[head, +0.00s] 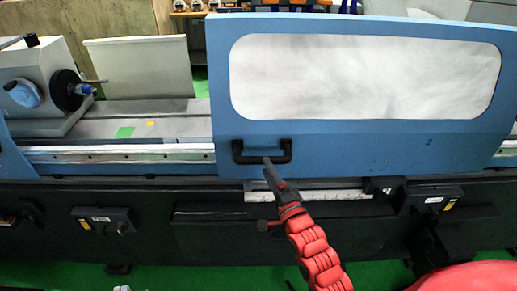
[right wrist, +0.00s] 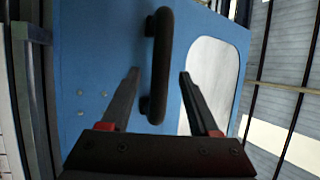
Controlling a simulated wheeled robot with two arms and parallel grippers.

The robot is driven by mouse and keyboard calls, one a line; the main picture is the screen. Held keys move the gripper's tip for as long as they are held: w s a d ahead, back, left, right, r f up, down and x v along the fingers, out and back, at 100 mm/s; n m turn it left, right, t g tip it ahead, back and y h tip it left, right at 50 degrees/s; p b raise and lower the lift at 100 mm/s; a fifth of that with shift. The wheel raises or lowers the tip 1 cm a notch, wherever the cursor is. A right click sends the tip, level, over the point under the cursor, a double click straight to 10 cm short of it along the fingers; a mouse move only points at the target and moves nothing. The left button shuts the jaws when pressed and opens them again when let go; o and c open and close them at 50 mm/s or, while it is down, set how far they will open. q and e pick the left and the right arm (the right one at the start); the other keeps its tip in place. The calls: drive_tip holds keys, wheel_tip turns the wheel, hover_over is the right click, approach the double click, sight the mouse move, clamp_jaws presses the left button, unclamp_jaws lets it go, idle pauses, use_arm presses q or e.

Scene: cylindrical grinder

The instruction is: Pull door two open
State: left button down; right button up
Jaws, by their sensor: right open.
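The blue door (head: 350,158) with a pale window stands at the right of the grinder, its left edge beside the open bay. Its black handle (head: 262,157) is a bar near the lower left corner. My right gripper (head: 267,164) is at the handle from below, in front of the door. In the right wrist view, the handle (right wrist: 159,50) runs upright between the two open fingers (right wrist: 159,74). The fingers are apart from the bar on both sides; how deep it sits between them is hard to tell. My left gripper is not in view.
Left of the door, the grinder bed (head: 150,126) is exposed, with a grey workhead (head: 35,85) at the far left. A rail (head: 120,152) runs along the front under the door. Dark control boxes (head: 105,219) stick out from the lower front. Green floor lies below.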

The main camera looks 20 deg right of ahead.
sight(259, 153)
drive_tip(key=p+x, duration=0.1)
drive_tip(key=x, duration=0.6)
drive_tip(key=shift+r+p, duration=0.1)
drive_tip(key=shift+p, duration=0.3)
clamp_jaws()
idle(0.9)
